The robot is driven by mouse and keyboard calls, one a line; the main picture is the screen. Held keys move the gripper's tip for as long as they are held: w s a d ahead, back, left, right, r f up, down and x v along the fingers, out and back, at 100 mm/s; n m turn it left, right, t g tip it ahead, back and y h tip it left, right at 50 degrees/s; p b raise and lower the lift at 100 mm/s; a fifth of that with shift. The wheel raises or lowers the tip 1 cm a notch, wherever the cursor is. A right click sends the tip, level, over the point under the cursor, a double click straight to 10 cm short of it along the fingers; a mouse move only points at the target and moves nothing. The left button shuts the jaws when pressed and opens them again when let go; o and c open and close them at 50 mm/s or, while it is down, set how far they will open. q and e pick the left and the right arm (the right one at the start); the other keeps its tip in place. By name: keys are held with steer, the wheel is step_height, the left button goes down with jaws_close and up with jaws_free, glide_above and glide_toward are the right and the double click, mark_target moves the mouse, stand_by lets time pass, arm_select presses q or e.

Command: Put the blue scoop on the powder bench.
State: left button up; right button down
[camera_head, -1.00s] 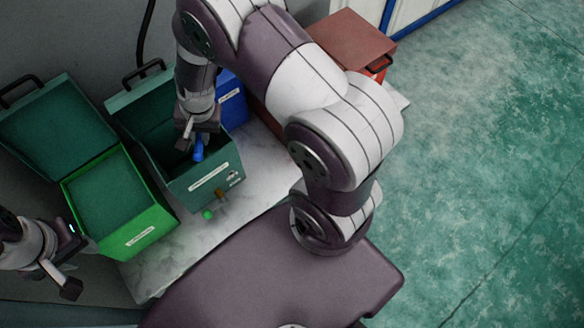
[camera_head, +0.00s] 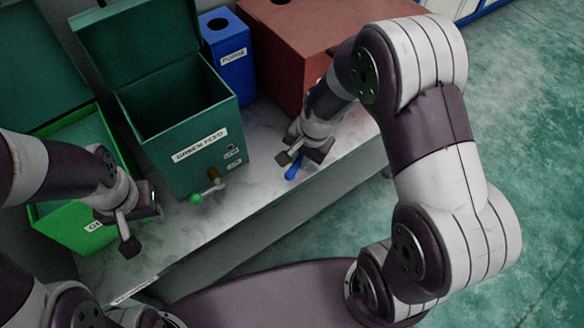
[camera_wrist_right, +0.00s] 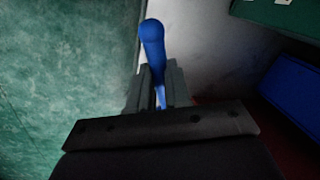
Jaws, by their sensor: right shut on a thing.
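The blue scoop (camera_head: 293,169) is between the fingers of my right gripper (camera_head: 305,154), which is shut on it. In the right wrist view the blue scoop (camera_wrist_right: 153,45) sticks out beyond the fingers, with its rounded end away from the gripper. It appears over the front part of the pale bench (camera_head: 270,150), right of the green feed box. Whether it touches the bench top is unclear. My left gripper (camera_head: 140,226) is open and empty, in front of the bright green box.
A blue box (camera_head: 228,55) and a red box (camera_head: 288,45) stand behind. A bright green box (camera_head: 75,225) is at left. Bare bench lies around the scoop.

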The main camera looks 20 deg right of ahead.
mark_target(285, 171)
steer(key=shift+w+a+f, duration=1.05)
steer(key=shift+w+a, duration=0.1)
steer(key=shift+w, duration=0.1)
steer(key=shift+w+a+f+b, duration=0.15)
steer(key=shift+w+f+b, duration=0.1)
steer(key=shift+b, duration=0.1)
steer(key=shift+s+d+b+x, duration=0.15)
steer(key=shift+b+x, duration=0.35)
steer(key=shift+x, duration=0.5)
steer(key=shift+s+d+b+x, duration=0.15)
steer(key=shift+b+x, duration=0.35)
steer(key=shift+x, duration=0.5)
steer(key=c, duration=1.1)
jaws_free()
steer(key=shift+r+p, duration=0.3)
steer(key=p+v, duration=0.4)
steer(key=v, duration=0.8)
steer(key=shift+s+d, duration=0.1)
steer(key=shift+s, duration=0.1)
steer(key=s+d+r+n, duration=0.1)
steer(key=s+n, duration=0.2)
steer(key=s+d+r+n+h, duration=0.1)
steer(key=s+n, duration=0.2)
steer(key=s, duration=0.1)
steer(key=s+d+r+n, duration=0.1)
steer(key=s+d+n, duration=0.1)
steer(key=s+n, duration=0.1)
steer(key=shift+s+r+n+h, duration=0.3)
steer(key=shift+r, duration=0.1)
